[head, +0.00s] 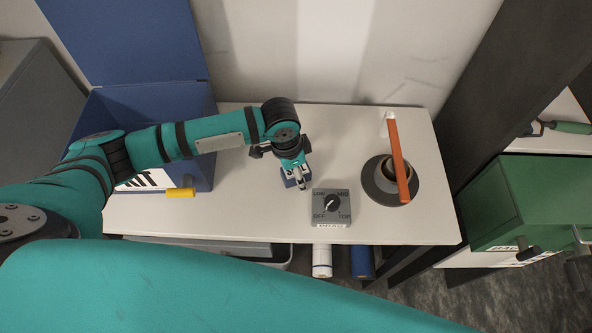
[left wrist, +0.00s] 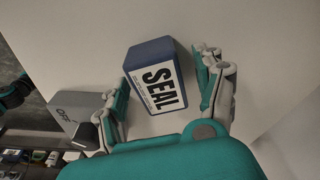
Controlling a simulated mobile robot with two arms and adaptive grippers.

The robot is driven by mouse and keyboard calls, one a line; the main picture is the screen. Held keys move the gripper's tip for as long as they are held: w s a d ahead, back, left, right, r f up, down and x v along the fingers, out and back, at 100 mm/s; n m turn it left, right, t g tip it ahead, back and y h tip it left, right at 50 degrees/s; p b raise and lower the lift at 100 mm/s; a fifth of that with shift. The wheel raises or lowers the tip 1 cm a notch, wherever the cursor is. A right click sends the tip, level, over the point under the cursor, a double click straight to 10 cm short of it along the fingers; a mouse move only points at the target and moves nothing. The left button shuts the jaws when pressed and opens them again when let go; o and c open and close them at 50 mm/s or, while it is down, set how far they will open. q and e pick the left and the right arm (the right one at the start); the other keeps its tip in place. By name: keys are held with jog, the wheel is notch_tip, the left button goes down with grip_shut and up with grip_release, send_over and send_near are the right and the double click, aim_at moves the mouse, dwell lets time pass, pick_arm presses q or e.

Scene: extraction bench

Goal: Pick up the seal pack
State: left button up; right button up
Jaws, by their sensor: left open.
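The seal pack (left wrist: 157,82) is a dark blue block with a white label reading SEAL, standing on the white bench top. In the left wrist view it sits between the two spread fingers of my left gripper (left wrist: 165,78), with its right side close to the right finger. I cannot tell whether that finger touches it. In the head view my left gripper (head: 298,178) reaches down over the pack and hides most of it; a blue part of the pack (head: 289,183) shows beside the fingers. My right gripper is not in view.
A grey dial box (head: 331,207) stands just right of the pack. Farther right is a dark round base (head: 376,188) with a cup and an orange bar (head: 397,155). A blue box (head: 205,120) with a yellow handle (head: 181,193) stands left. The bench's back middle is clear.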

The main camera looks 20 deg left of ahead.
pick_arm(q)
jog(key=c, duration=1.3)
jog(key=shift+r, duration=0.1)
